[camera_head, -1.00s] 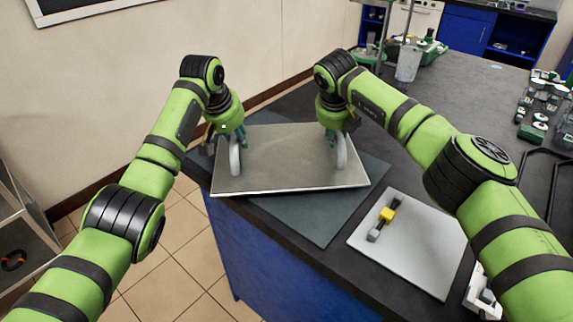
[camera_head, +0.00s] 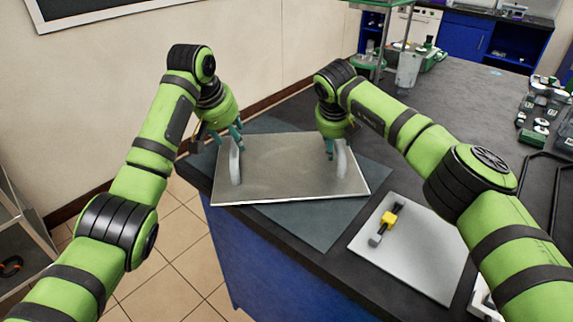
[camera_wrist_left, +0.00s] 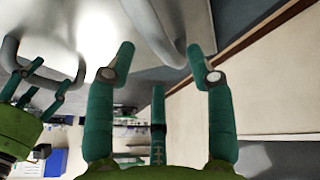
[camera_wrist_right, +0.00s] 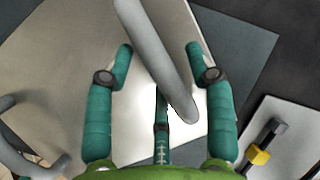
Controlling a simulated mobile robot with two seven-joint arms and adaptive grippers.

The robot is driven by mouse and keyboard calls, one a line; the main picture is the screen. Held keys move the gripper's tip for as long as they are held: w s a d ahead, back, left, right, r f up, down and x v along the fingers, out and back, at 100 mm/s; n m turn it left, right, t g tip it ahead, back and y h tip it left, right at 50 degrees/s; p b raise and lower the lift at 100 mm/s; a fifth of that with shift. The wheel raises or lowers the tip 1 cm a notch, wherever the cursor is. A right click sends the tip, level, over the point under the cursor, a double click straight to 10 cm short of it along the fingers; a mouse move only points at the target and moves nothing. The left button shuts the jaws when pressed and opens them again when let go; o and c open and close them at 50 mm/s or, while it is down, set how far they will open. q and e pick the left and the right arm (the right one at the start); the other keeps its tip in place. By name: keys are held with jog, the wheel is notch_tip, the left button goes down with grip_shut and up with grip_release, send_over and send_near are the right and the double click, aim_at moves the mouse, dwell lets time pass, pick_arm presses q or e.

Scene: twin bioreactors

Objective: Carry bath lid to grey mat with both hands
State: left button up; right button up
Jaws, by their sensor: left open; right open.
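The bath lid (camera_head: 290,175) is a flat metal plate with two upright grey handles, lying on the dark grey mat (camera_head: 325,230) at the table corner. My left gripper (camera_head: 232,132) is open behind the left handle (camera_head: 235,162), apart from it. In the left wrist view the fingers (camera_wrist_left: 160,65) are spread, with that handle beyond their tips. My right gripper (camera_head: 335,145) is open close by the right handle (camera_head: 341,158). In the right wrist view this handle (camera_wrist_right: 155,60) passes between the spread fingers (camera_wrist_right: 160,58); I cannot tell whether they touch.
A light grey board (camera_head: 420,255) with a yellow-and-grey tool (camera_head: 385,225) lies to the right of the mat. Green-and-white equipment (camera_head: 545,115) stands at the far right. The dark tabletop (camera_head: 440,130) behind the board is largely clear.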

jog(key=shift+s+r, duration=0.1)
jog(key=shift+r, duration=0.1)
pick_arm(q)
jog(key=v, duration=0.7)
pick_arm(e)
jog(key=v, duration=1.1)
jog(key=shift+s+r, duration=0.15)
jog(key=shift+r, duration=0.1)
pick_arm(q)
jog(key=shift+s+r, duration=0.1)
